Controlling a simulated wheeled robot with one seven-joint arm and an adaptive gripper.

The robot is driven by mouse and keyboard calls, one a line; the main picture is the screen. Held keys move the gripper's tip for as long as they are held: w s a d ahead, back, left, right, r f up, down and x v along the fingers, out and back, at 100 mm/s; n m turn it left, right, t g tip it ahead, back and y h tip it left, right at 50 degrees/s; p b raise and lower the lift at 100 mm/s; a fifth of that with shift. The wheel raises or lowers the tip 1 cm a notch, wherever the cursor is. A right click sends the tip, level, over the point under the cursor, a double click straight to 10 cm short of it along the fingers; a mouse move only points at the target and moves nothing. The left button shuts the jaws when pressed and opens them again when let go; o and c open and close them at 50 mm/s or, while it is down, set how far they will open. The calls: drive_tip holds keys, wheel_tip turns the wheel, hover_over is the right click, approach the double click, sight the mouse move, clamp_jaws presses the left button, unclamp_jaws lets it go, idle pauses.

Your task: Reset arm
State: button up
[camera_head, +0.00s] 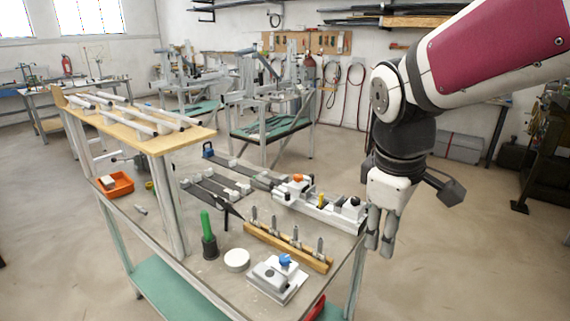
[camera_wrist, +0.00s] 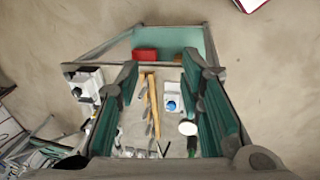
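My gripper (camera_head: 379,246) hangs fingers-down at the right edge of the workbench, above the level of its top. In the wrist view my gripper (camera_wrist: 161,72) has its two green-padded fingers apart, with nothing held between them. The bench shows below through the gap. The arm comes in from the upper right in the head view and bends down at the elbow.
The workbench (camera_head: 150,228) holds a white-grey fixture (camera_head: 318,208), a wooden rail with upright clamps (camera_head: 290,246), a blue-knobbed block (camera_head: 278,277), a white disc (camera_head: 237,260), a green-handled tool (camera_head: 207,225) and an orange bin (camera_head: 116,185). A raised wooden shelf (camera_head: 185,138) stands left. Floor right is open.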

drive_tip(key=s+r+m+t+y, duration=0.1)
drive_tip(key=s+r+m+t, duration=0.1)
drive_tip(key=s+m, duration=0.6)
drive_tip(key=shift+s+a+m+t+y, duration=0.3)
drive_tip(key=shift+s+m+t, duration=0.15)
drive_tip(key=shift+s, duration=1.9)
